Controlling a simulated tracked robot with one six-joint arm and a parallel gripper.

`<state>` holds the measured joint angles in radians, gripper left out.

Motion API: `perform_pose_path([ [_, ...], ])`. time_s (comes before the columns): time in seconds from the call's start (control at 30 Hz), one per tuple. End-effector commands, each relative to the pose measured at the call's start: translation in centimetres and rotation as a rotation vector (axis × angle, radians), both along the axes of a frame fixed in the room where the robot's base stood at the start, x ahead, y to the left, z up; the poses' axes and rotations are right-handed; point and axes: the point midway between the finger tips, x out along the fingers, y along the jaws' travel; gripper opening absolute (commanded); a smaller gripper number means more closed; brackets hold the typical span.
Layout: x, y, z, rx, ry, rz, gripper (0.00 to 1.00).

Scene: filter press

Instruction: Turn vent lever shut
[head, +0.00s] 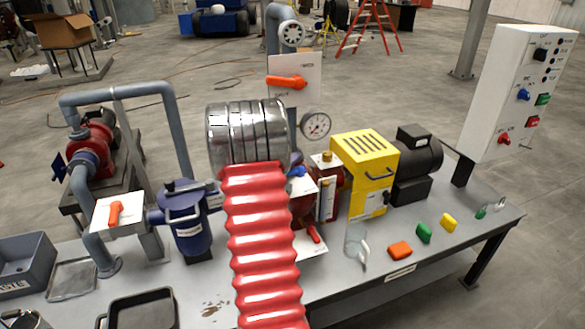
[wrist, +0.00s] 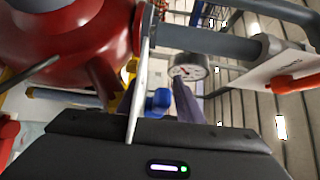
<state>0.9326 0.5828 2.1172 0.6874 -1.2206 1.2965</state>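No label marks the vent lever, so I cannot tell for sure which lever it is. A small blue handle (head: 296,171) shows beside the red pump body, right of the shiny ribbed drum. In the wrist view a blue knob (wrist: 158,101) stands just beyond the black body of my gripper. A red lever (head: 314,234) sits lower on a pale plate. Orange levers lie on an upper white plate (head: 286,82) and a left plate (head: 116,212).
A red ribbed sleeve (head: 262,250) and shiny ribbed drum (head: 247,132) block the middle of the head view. A pressure gauge (head: 316,125), yellow guard (head: 365,165) and blue strainer (head: 187,225) stand close around. In the wrist view, red metal (wrist: 75,45) fills the upper left.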

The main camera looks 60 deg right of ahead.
Motion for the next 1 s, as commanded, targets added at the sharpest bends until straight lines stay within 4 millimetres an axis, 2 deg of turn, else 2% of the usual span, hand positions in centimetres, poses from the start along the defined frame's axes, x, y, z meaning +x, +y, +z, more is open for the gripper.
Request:
perform_pose_path([
  [0.13,0.0,0.03,-0.01,0.0,0.0,0.0,0.33],
  [0.6,0.02,0.07,-0.05,0.001,0.001,0.0,0.0],
  [0.7,0.03,0.08,-0.08,0.001,0.001,0.001,0.0],
  [0.73,0.05,0.77,-0.08,0.002,0.002,0.002,0.0],
  [1.0,0.0,0.14,-0.17,0.003,0.002,0.012,0.0],
])
